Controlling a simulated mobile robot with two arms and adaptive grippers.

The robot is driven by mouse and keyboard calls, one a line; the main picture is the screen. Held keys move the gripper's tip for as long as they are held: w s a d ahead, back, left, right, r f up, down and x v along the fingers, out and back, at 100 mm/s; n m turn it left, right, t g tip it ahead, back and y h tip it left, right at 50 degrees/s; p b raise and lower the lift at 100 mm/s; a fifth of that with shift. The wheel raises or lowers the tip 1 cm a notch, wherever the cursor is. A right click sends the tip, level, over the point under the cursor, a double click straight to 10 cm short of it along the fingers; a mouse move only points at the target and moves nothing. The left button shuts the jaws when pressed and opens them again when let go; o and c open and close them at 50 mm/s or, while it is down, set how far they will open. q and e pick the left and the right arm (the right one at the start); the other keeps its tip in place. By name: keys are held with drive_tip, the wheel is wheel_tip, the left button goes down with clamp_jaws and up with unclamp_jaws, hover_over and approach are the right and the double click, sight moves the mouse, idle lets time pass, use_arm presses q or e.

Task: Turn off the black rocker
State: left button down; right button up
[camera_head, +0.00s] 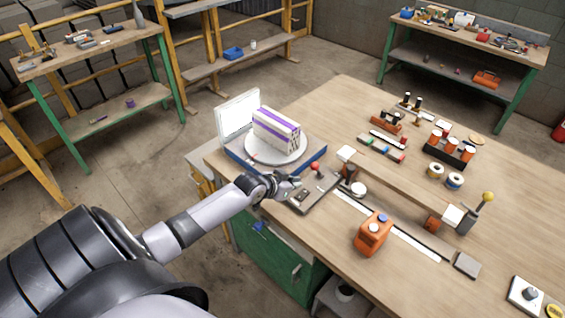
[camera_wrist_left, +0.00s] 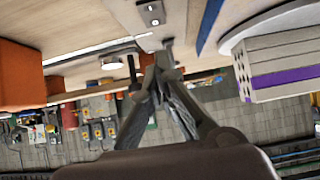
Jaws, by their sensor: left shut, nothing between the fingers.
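A small dark switch plate (camera_head: 303,194) lies on the near left edge of the wooden bench, just beyond my left gripper (camera_head: 292,186). It also shows in the left wrist view as a dark plate (camera_wrist_left: 151,13) with two small controls, beyond my left gripper (camera_wrist_left: 160,62). Which control is the black rocker, and its position, I cannot tell. My left gripper is shut and empty, its fingers together beside the plate; contact is not clear. A red-knobbed lever (camera_head: 315,167) stands just past the plate. My right gripper is not in view.
A hollow brick (camera_head: 277,129) with purple stripes sits on a round white turntable (camera_head: 262,152) on a blue base, left of the plate. An orange box (camera_head: 373,234) stands to the right. A yellow-knobbed lever (camera_head: 488,197) is farther right.

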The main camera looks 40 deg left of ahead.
use_arm(q)
drive_tip(key=v, duration=0.6)
drive_tip(key=shift+r+b, duration=0.15)
drive_tip(key=shift+b, duration=0.25)
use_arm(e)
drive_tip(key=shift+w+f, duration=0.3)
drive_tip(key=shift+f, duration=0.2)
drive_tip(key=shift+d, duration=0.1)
